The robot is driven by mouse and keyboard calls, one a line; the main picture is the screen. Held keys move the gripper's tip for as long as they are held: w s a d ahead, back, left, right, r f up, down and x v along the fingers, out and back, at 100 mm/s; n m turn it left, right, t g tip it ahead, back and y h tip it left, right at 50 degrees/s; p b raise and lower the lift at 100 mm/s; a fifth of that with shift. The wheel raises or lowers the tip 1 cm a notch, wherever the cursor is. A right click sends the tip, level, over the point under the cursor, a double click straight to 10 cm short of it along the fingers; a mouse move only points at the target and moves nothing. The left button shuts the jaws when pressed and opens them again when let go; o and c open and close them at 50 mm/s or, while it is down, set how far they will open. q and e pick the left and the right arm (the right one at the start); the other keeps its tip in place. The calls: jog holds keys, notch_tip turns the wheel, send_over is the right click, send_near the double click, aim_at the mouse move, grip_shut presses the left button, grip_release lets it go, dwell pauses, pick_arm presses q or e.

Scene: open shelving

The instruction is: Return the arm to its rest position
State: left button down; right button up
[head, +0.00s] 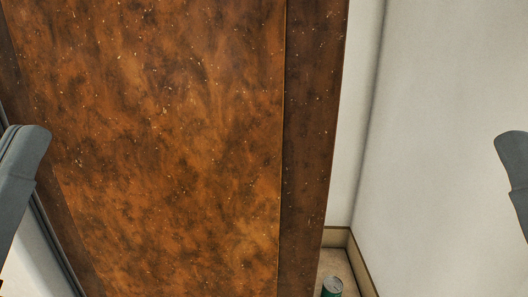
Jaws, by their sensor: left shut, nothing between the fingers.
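My left gripper (24,150) shows as a grey, rounded shape at the left edge, in front of the brown panel's left side. It is shut and holds nothing. Its separate fingers cannot be made out. A matching grey part of my right arm (516,165) enters at the right edge, in front of the pale wall. My right gripper cannot be seen.
A large mottled brown wooden panel (170,150) fills the left and middle. A pale wall (440,150) stands on the right with open room before it. A green can (331,287) stands low on a beige floor (336,264) with a baseboard.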

notch_tip(320, 180, up, 17)
jog(key=p, duration=1.4)
notch_tip(320, 180, down, 61)
jog(key=b, duration=6.1)
